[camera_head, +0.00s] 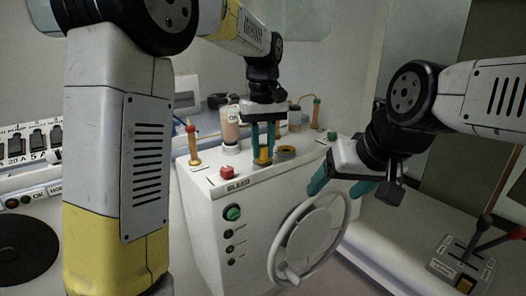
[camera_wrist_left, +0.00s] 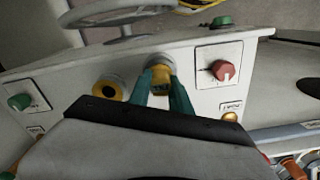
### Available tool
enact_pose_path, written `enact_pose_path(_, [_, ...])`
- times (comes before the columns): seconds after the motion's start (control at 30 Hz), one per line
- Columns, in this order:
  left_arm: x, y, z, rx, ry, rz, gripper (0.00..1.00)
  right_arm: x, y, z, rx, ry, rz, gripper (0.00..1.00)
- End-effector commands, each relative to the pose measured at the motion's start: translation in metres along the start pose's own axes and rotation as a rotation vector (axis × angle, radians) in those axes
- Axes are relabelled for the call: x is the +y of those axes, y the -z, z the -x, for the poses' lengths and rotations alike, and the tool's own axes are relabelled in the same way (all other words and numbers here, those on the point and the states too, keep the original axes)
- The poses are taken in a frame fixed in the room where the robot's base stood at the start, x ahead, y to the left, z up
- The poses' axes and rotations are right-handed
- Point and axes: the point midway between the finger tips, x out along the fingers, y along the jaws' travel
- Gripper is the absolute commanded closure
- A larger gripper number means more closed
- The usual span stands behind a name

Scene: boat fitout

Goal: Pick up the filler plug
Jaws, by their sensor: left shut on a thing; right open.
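The filler plug (camera_head: 263,158) is a small yellow piece at the top of the white console, between the teal fingers of my left gripper (camera_head: 263,146). My left gripper comes down from above and is shut on it. In the left wrist view, the plug (camera_wrist_left: 160,64) shows yellow between the fingertips, with a dark part below. The fingers hide some of it, and I cannot tell whether it is seated or lifted. My right gripper (camera_head: 341,184) is open and empty, in front of the console's right side near the handwheel.
The white console (camera_head: 207,226) has a handwheel (camera_head: 312,240) in front and a red knob (camera_head: 227,172) on top. A yellow ring with a dark centre (camera_head: 285,152) lies beside the plug. A bottle (camera_head: 230,128) stands behind. Levers (camera_head: 487,228) are at the right.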

Motion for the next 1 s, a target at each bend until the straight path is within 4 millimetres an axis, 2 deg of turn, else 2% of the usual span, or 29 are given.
enact_pose_path(0.17, [0.0, 0.001, 0.015, 0.003, -0.003, 0.0, 1.0, 0.0, 0.0, 0.0, 0.0, 0.0, 0.0, 0.27])
enact_pose_path(0.3, [0.0, 0.001, 0.034, 0.004, -0.004, 0.001, 1.0, 0.0, 0.0, 0.0, 0.0, 0.0, 0.0, 0.27])
enact_pose_path(0.33, [0.0, -0.004, 0.036, 0.002, -0.003, -0.001, 1.0, 0.0, 0.0, 0.0, 0.0, 0.0, 0.0, 0.27])
enact_pose_path(0.57, [-0.009, -0.054, 0.04, 0.001, -0.003, -0.005, 1.0, 0.0, 0.0, 0.0, 0.0, 0.0, 0.0, 0.27])
enact_pose_path(0.8, [-0.018, -0.112, 0.045, 0.002, -0.002, -0.003, 1.0, 0.0, 0.0, 0.0, 0.0, 0.0, 0.0, 0.27])
enact_pose_path(1.0, [-0.023, -0.145, 0.047, 0.001, -0.002, -0.003, 1.0, 0.0, 0.0, 0.0, 0.0, 0.0, 0.0, 0.27])
